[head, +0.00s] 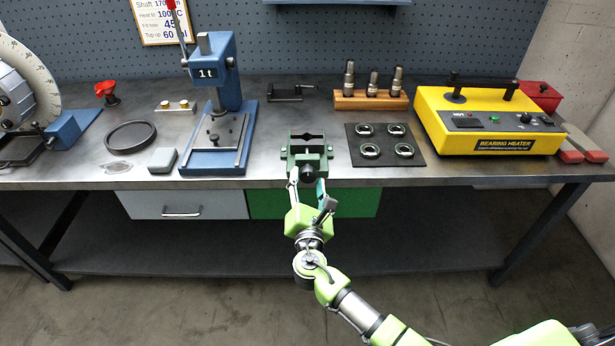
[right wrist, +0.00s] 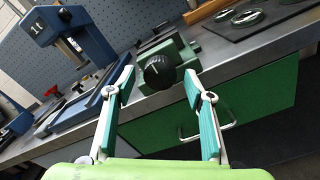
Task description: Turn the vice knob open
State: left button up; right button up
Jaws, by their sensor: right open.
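The green vice (head: 306,148) stands at the front edge of the bench, in the middle of the head view. Its black round knob (head: 307,171) faces me at the vice's front. In the right wrist view the knob (right wrist: 160,72) shows large, with a white mark, and the vice body (right wrist: 168,52) is behind it. My right gripper (head: 307,182) is open in front of the vice, with a finger on each side of the knob. In the right wrist view both fingers of the gripper (right wrist: 158,88) appear apart from the knob. My left gripper is not in view.
A blue press (head: 213,110) stands left of the vice. A dark mat (head: 386,158) with several rings lies to its right, beside the yellow bearing heater (head: 485,125). A grey drawer (head: 184,205) and a green drawer (head: 350,204) hang under the bench (head: 270,181).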

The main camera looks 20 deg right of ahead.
jog(key=v, duration=0.9)
jog(key=shift+s, duration=0.3)
jog(key=s+d+f+m+g+y, duration=0.1)
jog(key=s+f+m+g, duration=0.3)
jog(key=f, duration=0.8)
jog(key=s+d+f+m+g+y, duration=0.1)
jog(key=s+d+f+m+g, duration=0.15)
jog(key=s+f, duration=0.7)
jog(key=s+d+f+m+g+y, duration=0.1)
jog(key=s+f+m+g, duration=0.15)
jog(key=f, duration=1.25)
jog(key=s+f+m+g, duration=0.2)
jog(key=s+f+m, duration=0.3)
jog(key=s, duration=0.6)
jog(key=s+d+f+m+g+y, duration=0.1)
jog(key=s+f+m+g, duration=0.2)
jog(key=s, duration=0.7)
jog(key=s+d+f+m+g+y, duration=0.1)
jog(key=s+f+m+g, duration=0.1)
jog(key=s+f+m, duration=0.4)
jog(key=s+f, duration=0.2)
jog(key=s, duration=0.3)
jog(key=shift+s+d+m, duration=0.2)
jog(key=shift+s+m, duration=0.1)
jog(key=shift+m, duration=0.1)
